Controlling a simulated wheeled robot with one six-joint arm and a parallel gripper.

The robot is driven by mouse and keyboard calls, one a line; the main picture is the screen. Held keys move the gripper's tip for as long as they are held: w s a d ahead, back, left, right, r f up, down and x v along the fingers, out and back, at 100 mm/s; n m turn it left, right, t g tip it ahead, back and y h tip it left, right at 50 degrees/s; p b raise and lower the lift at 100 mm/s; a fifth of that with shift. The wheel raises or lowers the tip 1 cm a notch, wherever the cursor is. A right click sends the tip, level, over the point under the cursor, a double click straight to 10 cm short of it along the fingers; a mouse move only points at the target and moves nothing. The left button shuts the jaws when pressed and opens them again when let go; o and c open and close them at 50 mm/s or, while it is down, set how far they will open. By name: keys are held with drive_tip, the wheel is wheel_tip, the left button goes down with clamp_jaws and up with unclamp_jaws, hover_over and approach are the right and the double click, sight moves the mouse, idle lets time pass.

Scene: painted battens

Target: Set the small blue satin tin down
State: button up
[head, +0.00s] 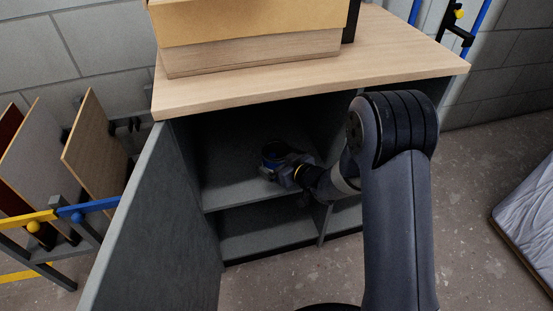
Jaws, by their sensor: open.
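A small blue tin (271,153) is inside the dark grey cabinet, at the upper shelf (238,190) on the left side. My gripper (279,162) reaches into this compartment at the tin. The jaws are open, close around or beside the tin; the dark fingers are hard to make out against the shadow. The tin looks upright. Its lower part is hidden by my gripper, so I cannot see clearly whether its base touches the shelf.
The cabinet door (150,215) stands open on the left. A divider (325,222) stands right of the compartment. The wooden top (400,55) overhangs above and bears a box (250,45). A rack with boards (95,145) stands left. A wrapped slab (530,215) lies right.

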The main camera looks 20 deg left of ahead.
drive_tip(key=p+v, duration=0.2)
drive_tip(key=v, duration=0.9)
